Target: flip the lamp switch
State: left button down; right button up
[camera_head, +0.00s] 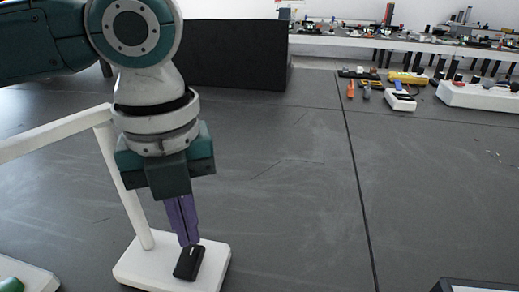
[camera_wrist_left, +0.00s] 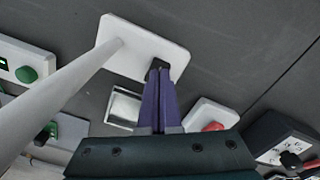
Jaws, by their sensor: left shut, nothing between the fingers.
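The lamp has a white rectangular base (camera_head: 160,268) on the dark table and a white angled pole (camera_head: 128,185). A black rocker switch (camera_head: 188,263) sits on the base. My left gripper (camera_head: 190,243) is shut and empty, pointing down, with its purple fingertips at the switch's far end; I cannot tell if they touch. In the left wrist view the purple fingers (camera_wrist_left: 158,70) cover part of the black switch (camera_wrist_left: 167,50) on the white base (camera_wrist_left: 120,60), and the pole crosses on the left. My right gripper is not in view.
In the left wrist view a green-button box (camera_wrist_left: 25,65), a silvery square (camera_wrist_left: 124,107), a red-button box (camera_wrist_left: 208,118) and a dial box (camera_wrist_left: 285,140) lie around the lamp.

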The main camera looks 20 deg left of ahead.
pick_arm(q)
jog(key=shift+f+b, duration=0.45)
jog(key=shift+f, duration=0.55)
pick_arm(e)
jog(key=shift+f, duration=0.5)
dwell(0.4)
pick_arm(q)
notch_tip(320, 180, up, 7)
jog(key=p, duration=0.9)
jog(key=shift+r, duration=0.1)
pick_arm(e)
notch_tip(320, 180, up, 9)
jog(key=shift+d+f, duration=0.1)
